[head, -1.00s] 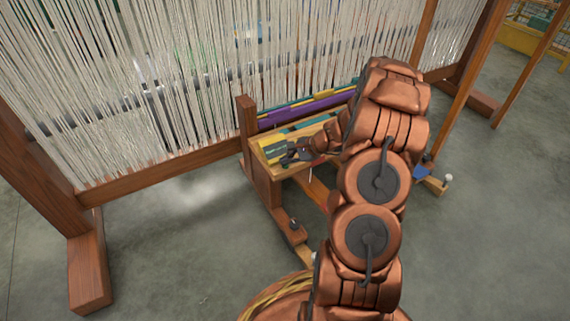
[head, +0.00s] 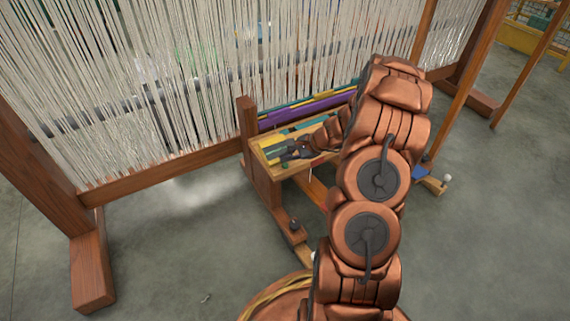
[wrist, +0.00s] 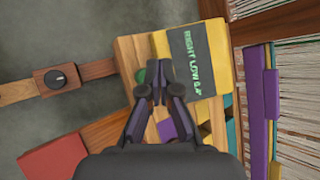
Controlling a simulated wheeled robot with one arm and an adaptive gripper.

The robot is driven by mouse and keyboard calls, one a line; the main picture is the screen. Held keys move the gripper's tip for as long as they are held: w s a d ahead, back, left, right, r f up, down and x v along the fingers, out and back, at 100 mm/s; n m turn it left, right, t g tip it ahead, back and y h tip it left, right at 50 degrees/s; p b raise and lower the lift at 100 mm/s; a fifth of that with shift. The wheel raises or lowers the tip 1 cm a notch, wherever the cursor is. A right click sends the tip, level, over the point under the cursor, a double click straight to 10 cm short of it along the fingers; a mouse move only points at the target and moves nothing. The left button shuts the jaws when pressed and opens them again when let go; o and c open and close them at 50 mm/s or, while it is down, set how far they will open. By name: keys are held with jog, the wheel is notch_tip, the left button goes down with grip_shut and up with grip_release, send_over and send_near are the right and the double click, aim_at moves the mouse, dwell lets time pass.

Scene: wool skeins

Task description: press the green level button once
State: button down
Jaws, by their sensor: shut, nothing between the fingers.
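A round green button (wrist: 141,76) shows in the wrist view on a light wooden block (wrist: 130,52), just left of my fingertips and partly hidden by them. My gripper (wrist: 158,92) is shut and empty, its tips over the block beside the button. I cannot tell whether they touch it. A yellow box (wrist: 205,40) with a dark label reading "RIGHT LOW" and more lies right of the tips.
A tall loom with pale hanging threads (head: 180,90) stands behind the bench. Purple (head: 300,112) and other coloured pieces lie along the bench's back. A dark knob (wrist: 56,79) sits on a wooden bar in the wrist view. Bare grey floor (head: 170,255) lies front left.

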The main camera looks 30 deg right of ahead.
aim_at(287, 165)
jog(key=shift+r, duration=0.1)
jog(key=shift+r+p, duration=2.05)
jog(key=shift+r, duration=0.35)
